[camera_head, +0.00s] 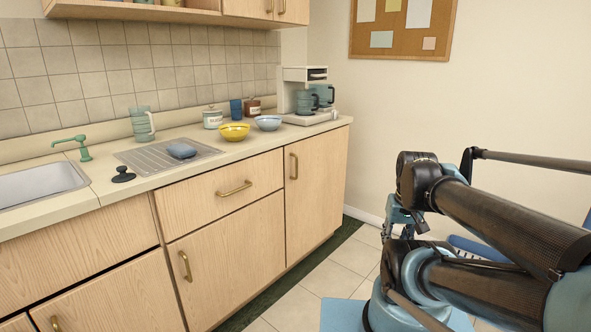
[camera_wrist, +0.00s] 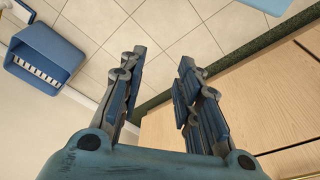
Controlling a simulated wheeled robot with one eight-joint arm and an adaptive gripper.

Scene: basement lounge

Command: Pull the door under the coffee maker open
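The coffee maker (camera_head: 308,100) stands at the right end of the counter. Below it is a tall light-wood door (camera_head: 318,195), flush with the cabinet front, so it looks shut. Its vertical brass handle (camera_head: 294,166) is near the door's upper left edge. My gripper is to the right of the cabinet in the head view, mostly hidden by my arm. In the wrist view my gripper (camera_wrist: 160,65) has its two fingers spread apart with nothing between them. Light-wood cabinet fronts (camera_wrist: 275,95) show to the right of the fingers; no handle is visible there.
A drawer (camera_head: 222,190) and a lower door (camera_head: 230,255) are left of the tall door. Bowls, jars and a mug stand on the counter (camera_head: 245,150). Tiled floor (camera_head: 325,280) is free before the cabinet. A blue bin (camera_wrist: 42,57) is at the wrist view's left.

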